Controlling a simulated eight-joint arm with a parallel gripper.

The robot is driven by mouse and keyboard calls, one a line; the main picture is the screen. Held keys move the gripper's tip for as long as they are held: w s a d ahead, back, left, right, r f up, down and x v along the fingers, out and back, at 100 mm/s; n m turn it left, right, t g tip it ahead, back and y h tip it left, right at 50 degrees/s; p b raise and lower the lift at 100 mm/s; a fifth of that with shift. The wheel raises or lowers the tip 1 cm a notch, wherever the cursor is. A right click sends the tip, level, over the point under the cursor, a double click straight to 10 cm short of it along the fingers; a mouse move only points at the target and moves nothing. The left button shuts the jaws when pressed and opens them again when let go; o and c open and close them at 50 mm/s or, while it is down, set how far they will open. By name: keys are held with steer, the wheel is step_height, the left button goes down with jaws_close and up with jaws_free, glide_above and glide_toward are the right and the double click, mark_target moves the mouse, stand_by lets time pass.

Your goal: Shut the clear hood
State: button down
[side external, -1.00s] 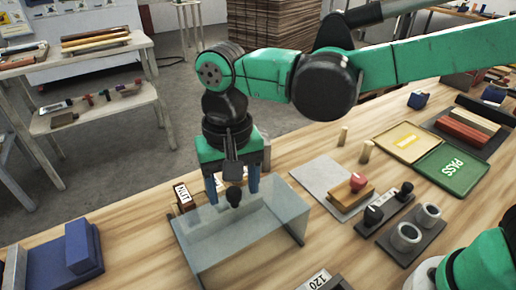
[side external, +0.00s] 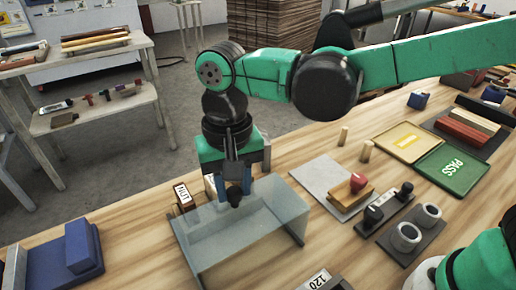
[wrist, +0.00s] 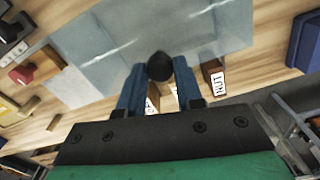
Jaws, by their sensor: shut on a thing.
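The clear hood (side external: 205,238) is a see-through box on the wooden bench, in the lower middle of the side view. A round black knob (side external: 234,194) sits at its far top edge. In the wrist view the hood (wrist: 205,28) spans the top, with the knob (wrist: 160,66) at its near edge. My gripper (side external: 236,185) points down over that edge, its blue fingers shut on the knob. The wrist view shows the fingers on either side of the knob. I cannot tell how far the hood stands open.
A block marked NUT (side external: 183,196) stands just behind the hood's left corner. A blue block holder (side external: 70,255) is at far left. Right of the hood are a grey plate with a red-knobbed stamp (side external: 355,184), a switch box (side external: 385,208) and grey cups (side external: 407,237).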

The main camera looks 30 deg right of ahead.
stand_by(0.8)
steer(key=w, duration=1)
steer(key=shift+w, duration=0.15)
steer(key=c, duration=0.6)
jaws_free()
steer(key=shift+r, duration=2.8)
